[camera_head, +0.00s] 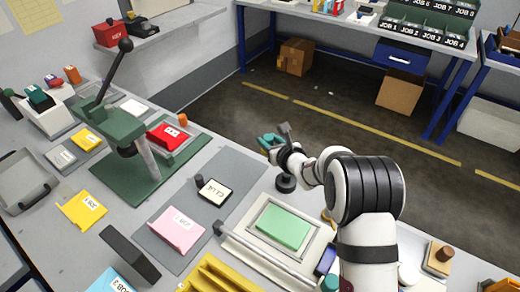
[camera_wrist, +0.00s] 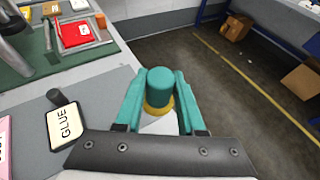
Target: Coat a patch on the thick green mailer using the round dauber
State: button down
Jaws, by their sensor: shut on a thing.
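The light green mailer (camera_head: 283,227) lies flat in a pale tray-like bed at the front centre of the bench. My gripper (camera_head: 270,142) is up and beyond it, near the bench's far edge. In the wrist view my gripper (camera_wrist: 160,110) has its teal fingers shut on the round dauber (camera_wrist: 160,85), a teal cylinder with a yellow lower ring. The dauber's underside is hidden. A pad labelled GLUE (camera_head: 215,192) lies on a grey mat left of the mailer. It also shows at lower left in the wrist view (camera_wrist: 66,122).
A green press (camera_head: 125,133) with a raised lever stands at left, with a red packet (camera_head: 167,137) beside it. A pink packet (camera_head: 177,232), a dark upright block (camera_head: 130,255) and a yellow rack (camera_head: 215,275) are left of the mailer.

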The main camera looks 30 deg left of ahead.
jog(key=s+a+f+n+g+y, duration=0.1)
jog(key=s+a+f+n+g, duration=0.1)
jog(key=s+a+n+g, duration=0.45)
jog(key=s+a+f+n+g+y, duration=0.1)
jog(key=s+a+n+g, duration=0.25)
jog(key=s, duration=0.55)
jog(key=shift+m, duration=0.5)
jog(key=shift+d+f, duration=0.15)
jog(key=shift+f, duration=0.75)
jog(key=shift+d+f, duration=0.2)
jog(key=shift+f, duration=0.7)
jog(key=shift+d+f, duration=0.15)
jog(key=shift+f, duration=0.75)
jog(key=shift+f, duration=0.65)
notch_tip(320, 180, up, 7)
jog(key=shift+r, duration=0.1)
